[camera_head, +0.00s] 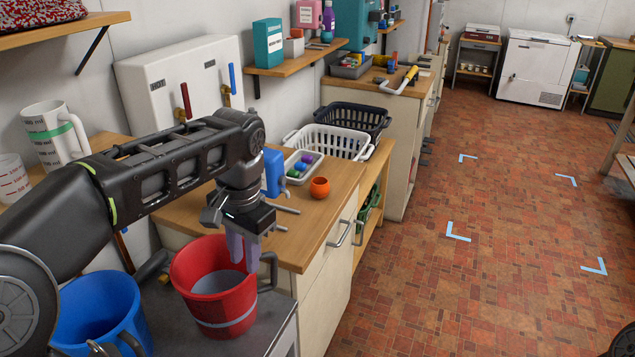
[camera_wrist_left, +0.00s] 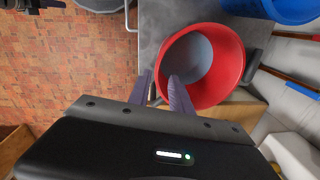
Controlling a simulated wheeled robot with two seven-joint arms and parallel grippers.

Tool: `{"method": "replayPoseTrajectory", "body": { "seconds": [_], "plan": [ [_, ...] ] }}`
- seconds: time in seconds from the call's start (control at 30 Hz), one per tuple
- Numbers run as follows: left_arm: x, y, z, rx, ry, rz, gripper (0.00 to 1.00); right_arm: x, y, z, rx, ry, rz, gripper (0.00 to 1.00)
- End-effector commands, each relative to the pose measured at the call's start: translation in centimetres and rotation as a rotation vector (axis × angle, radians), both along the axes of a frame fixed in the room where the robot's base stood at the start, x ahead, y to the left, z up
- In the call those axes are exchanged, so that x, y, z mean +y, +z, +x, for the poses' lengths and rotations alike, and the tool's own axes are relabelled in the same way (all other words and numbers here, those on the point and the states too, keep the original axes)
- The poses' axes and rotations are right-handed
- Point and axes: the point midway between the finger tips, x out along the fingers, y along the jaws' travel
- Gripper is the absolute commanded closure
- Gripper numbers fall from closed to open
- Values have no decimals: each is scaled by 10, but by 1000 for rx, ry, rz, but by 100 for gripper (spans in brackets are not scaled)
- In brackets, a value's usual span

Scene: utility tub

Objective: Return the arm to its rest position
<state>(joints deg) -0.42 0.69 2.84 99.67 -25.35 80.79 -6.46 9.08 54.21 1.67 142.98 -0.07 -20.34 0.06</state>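My left arm comes in from the left in the head view, and its gripper (camera_head: 243,262) points down at the right rear of a red bucket (camera_head: 215,317). In the wrist view my left gripper (camera_wrist_left: 159,79) is open beside the rim of the red bucket (camera_wrist_left: 228,62). I cannot tell whether a finger touches the rim or the handle. The bucket is upright, with a grey inside bottom.
A blue bucket (camera_head: 100,306) stands left of the red one on the grey surface (camera_head: 262,335). Behind are a wooden counter (camera_head: 300,232) with an orange pot (camera_head: 320,187), a tray of coloured items (camera_head: 303,165) and a white basket (camera_head: 330,140). The tiled floor (camera_head: 480,260) at right is clear.

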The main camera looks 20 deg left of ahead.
Motion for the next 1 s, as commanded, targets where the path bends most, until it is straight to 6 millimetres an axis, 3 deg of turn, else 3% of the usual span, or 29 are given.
{"method": "replayPoseTrajectory", "body": {
  "seconds": [0.23, 0.37, 0.47, 0.6, 0.73, 0.87, 1.0],
  "plan": [
    [-3, 0, 15, -60, 4, -12, 75, 0, 0, 0, 0, 0, 0, 100],
    [-16, -3, 44, -183, 2, -57, 75, 0, 0, 0, 0, 0, 0, 100],
    [-38, -17, 71, -292, -2, -119, 75, 0, 0, 0, 0, 0, 0, 100],
    [-84, -71, 103, -394, 5, -236, 75, 0, 0, 0, 0, 0, 0, 100],
    [-127, -144, 112, -434, 51, -348, 75, 0, 0, 0, 0, 0, 0, 100],
    [-161, -221, 94, -428, 134, -433, 75, 0, 0, 0, 0, 0, 0, 100],
    [-185, -297, 49, -379, 232, -479, 75, 0, 0, 0, 0, 0, 0, 100]
  ]
}}
